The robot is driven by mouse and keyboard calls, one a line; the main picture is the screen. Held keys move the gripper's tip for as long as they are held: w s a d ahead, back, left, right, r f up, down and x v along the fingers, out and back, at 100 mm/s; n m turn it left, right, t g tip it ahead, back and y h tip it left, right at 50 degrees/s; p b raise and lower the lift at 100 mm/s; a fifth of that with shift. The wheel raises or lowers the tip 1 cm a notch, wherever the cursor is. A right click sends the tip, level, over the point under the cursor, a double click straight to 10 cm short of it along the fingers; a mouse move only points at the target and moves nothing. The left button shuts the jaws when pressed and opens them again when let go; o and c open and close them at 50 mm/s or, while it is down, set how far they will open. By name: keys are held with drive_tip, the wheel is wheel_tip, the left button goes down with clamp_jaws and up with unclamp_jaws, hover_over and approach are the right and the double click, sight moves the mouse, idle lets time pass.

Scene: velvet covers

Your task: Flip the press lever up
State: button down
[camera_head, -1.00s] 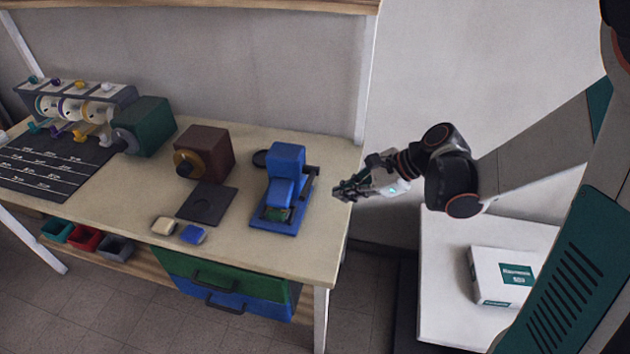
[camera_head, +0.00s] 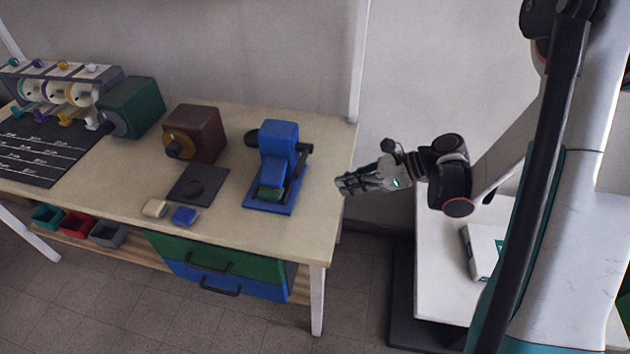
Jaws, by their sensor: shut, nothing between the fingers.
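The blue press (camera_head: 277,143) stands on its blue base (camera_head: 268,204) near the right end of the workbench. Its dark lever (camera_head: 298,165) runs along the right side of the press, sloping down toward the front. A small green piece (camera_head: 269,192) shows low at the front of the press. My gripper (camera_head: 341,187) is shut and empty, to the right of the press by the bench's right edge. It points left and is apart from the lever.
On the workbench (camera_head: 225,228), a brown box (camera_head: 205,131) with a round knob, a dark plate (camera_head: 185,187) and two small blocks (camera_head: 184,215) lie left of the press. A green box (camera_head: 134,103) stands farther left. A white table (camera_head: 428,280) stands right.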

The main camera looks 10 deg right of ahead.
drive_tip(key=b+x, duration=0.3)
drive_tip(key=x, duration=0.6)
drive_tip(key=shift+a+f+b, duration=0.2)
drive_tip(key=shift+f+b, duration=0.1)
drive_tip(key=shift+b, duration=0.05)
drive_tip(key=shift+w+a+r, duration=0.15)
drive_tip(key=shift+r, duration=0.45)
drive_tip(key=shift+w+a+r, duration=0.1)
drive_tip(key=shift+a+r, duration=0.1)
drive_tip(key=shift+r, duration=0.45)
drive_tip(key=shift+w+a+r+b, duration=0.1)
drive_tip(key=shift+w+r+b, duration=0.1)
drive_tip(key=shift+r, duration=0.15)
drive_tip(key=shift+w+a+r+b, duration=0.1)
drive_tip(key=shift+r+b, duration=0.05)
drive_tip(key=shift+r, duration=0.25)
drive_tip(key=shift+d+r, duration=0.1)
drive_tip(key=shift+r, duration=0.05)
